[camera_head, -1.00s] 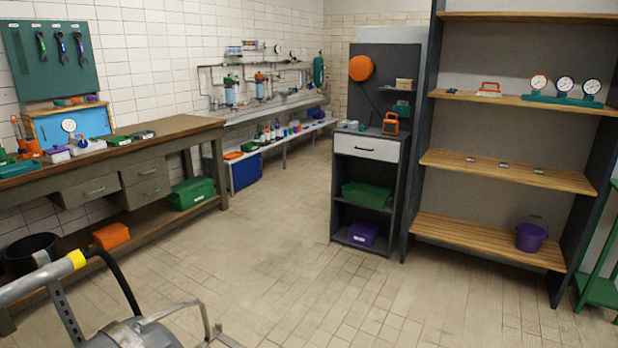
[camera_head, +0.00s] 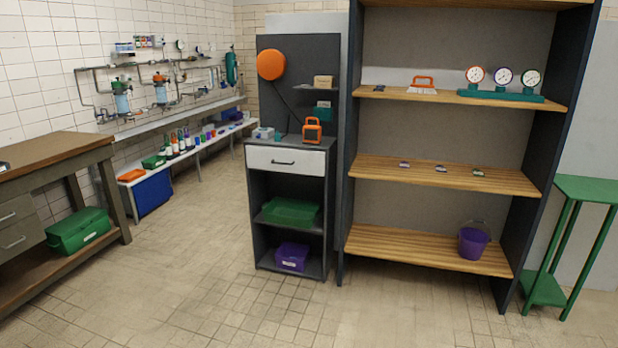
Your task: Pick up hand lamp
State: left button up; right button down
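An orange-framed lamp with a handle, which looks like the hand lamp (camera_head: 312,131), stands upright on top of the dark cabinet (camera_head: 290,160) with a white drawer. A round orange disc or reel (camera_head: 271,65) is on the cabinet's back panel, and a dark cord runs down from it toward the cabinet top. Neither of my grippers is in view.
A wooden shelf unit (camera_head: 435,176) stands right of the cabinet, holding gauges (camera_head: 503,78) and a purple bucket (camera_head: 473,241). A green stand (camera_head: 583,190) is at the far right. A workbench (camera_head: 50,160) is at left. The tiled floor (camera_head: 200,285) ahead is clear.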

aim_at(312, 133)
jog(key=i+z, duration=0.1)
jog(key=i, duration=1.5)
jog(key=j, duration=0.05)
